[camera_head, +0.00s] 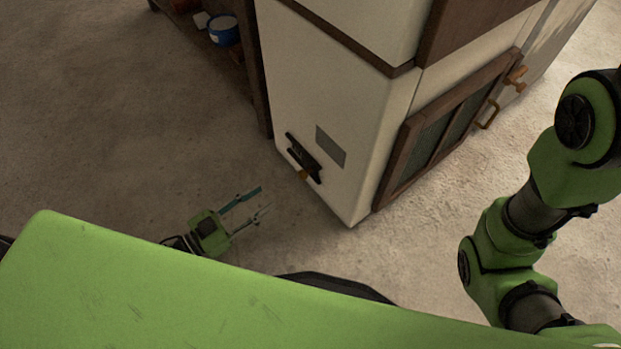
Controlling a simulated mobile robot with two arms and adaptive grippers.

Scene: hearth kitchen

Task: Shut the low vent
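The low vent (304,158) is on the narrow white side of the hearth, near the floor. It shows as a dark slotted fitting with a small orange-brown knob (303,175) at its lower edge. A flat grey square (330,147) is on the wall just right of it. I cannot tell for sure how far the vent is open. My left gripper (262,201) is low over the floor, left of and nearer than the vent. Its two fingers are apart with nothing between them, and it does not touch the vent. My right gripper is out of view.
The white hearth (350,100) has brown trim and a wood-framed glass door (450,130) with handles on its right face. A dark shelf with a blue pot (223,29) stands behind at the left. The floor (110,130) at the left is clear.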

